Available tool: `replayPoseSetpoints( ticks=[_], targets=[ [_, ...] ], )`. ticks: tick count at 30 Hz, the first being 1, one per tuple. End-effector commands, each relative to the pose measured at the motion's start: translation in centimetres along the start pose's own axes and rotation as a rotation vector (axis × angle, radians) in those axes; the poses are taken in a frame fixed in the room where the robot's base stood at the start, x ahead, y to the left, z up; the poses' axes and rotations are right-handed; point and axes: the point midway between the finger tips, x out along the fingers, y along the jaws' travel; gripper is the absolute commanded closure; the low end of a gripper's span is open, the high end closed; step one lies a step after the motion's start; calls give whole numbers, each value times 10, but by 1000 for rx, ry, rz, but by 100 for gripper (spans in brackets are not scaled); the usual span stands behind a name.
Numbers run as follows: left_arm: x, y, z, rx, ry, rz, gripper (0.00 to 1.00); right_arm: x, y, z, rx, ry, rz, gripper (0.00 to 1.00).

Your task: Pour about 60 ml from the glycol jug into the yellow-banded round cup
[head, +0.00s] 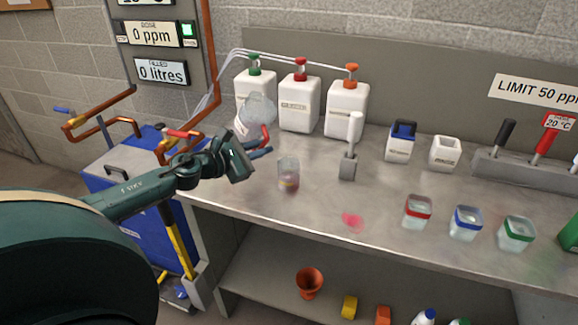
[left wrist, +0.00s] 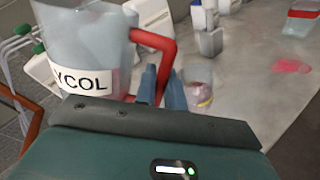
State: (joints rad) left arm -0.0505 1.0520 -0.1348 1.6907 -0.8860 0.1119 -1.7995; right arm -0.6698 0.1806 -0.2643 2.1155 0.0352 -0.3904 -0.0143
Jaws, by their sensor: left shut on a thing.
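The clear glycol jug (head: 258,110), with a red handle, is at the back left of the bench, in front of the white bottles. It looks tilted in the head view. Its label "YCOL" shows on the jug in the left wrist view (left wrist: 85,45). My left gripper (head: 260,152) is shut on the red handle (left wrist: 152,52); its blue fingers (left wrist: 162,88) show there. The clear round cup (head: 288,170) stands on the bench, right of the gripper and apart from the jug. Its yellow band shows in the left wrist view (left wrist: 204,101). Something reddish shows low in the cup. My right gripper is out of view.
White pump bottles (head: 299,103) stand behind. A grey stand with a white handle (head: 348,150) is right of the cup. A pink spill (head: 352,222) lies on the bench (head: 320,205) in front. Red-, blue- and green-rimmed square cups (head: 417,212) stand further right.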

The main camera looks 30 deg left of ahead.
Motion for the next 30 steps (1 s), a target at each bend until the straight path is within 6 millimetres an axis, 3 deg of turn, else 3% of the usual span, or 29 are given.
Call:
replayPoseSetpoints(
  ticks=[15,22,30],
  targets=[
    [4,-11,-23,-380,-112,-24,100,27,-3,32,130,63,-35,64],
    [5,-11,-27,-515,-152,-30,100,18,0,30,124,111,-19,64],
    [5,-10,-27,-553,-163,-32,100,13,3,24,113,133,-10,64]
  ],
)
